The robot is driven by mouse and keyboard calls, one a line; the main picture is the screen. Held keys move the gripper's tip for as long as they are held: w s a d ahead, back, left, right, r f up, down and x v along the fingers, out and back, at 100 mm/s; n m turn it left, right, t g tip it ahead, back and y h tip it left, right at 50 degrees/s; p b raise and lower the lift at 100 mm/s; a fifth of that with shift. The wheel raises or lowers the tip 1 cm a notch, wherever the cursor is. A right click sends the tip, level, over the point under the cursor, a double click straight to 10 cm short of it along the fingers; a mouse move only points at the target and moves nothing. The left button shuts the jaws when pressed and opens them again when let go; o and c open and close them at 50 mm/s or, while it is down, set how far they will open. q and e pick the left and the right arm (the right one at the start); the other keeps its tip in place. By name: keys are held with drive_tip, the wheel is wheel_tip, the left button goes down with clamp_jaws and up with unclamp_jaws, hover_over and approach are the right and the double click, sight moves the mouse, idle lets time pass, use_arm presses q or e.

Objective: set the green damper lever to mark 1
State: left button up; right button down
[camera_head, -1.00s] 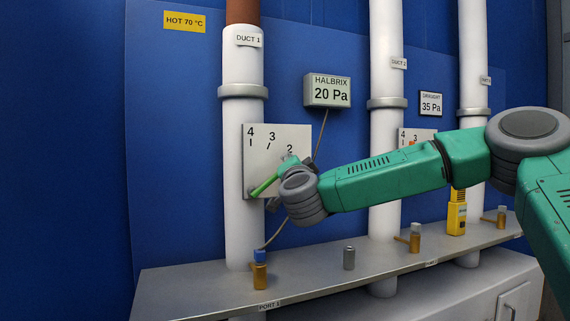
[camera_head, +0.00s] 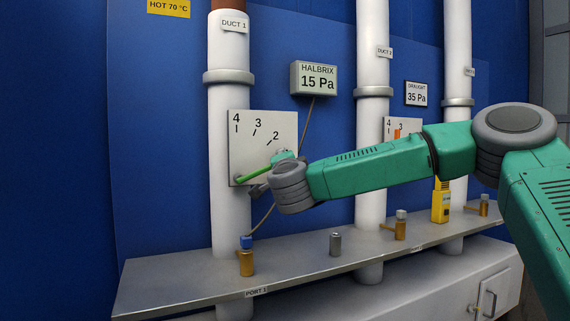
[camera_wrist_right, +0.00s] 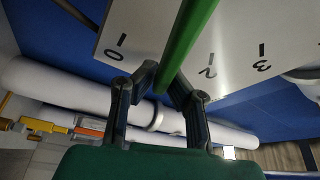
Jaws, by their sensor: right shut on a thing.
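The green lever (camera_head: 255,173) is pivoted near the lower left of the white dial plate (camera_head: 262,130) on duct 1. It tilts up to the right, below mark 2. My right gripper (camera_head: 274,170) is at its outer end, partly hidden by my own wrist. In the wrist view the right gripper (camera_wrist_right: 165,82) is shut on the green lever (camera_wrist_right: 192,35), a finger on each side. The plate there (camera_wrist_right: 240,30) shows marks 0, 2 and 3. The lever crosses between 0 and 2, and mark 1 cannot be seen. My left gripper is out of view.
The Halbrix display (camera_head: 315,78) reads 15 Pa, with a cable running down from it. A shelf (camera_head: 190,267) below carries a blue-topped brass port valve (camera_head: 246,258), a grey cylinder (camera_head: 335,244) and a yellow device (camera_head: 440,203). Ducts 2 (camera_head: 371,150) and 3 stand to the right.

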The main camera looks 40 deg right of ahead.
drive_tip(key=shift+a, duration=0.15)
drive_tip(key=c, duration=1.6)
unclamp_jaws()
drive_tip(key=shift+a+r, duration=0.1)
drive_tip(key=shift+a, duration=0.05)
drive_tip(key=v, duration=1.2)
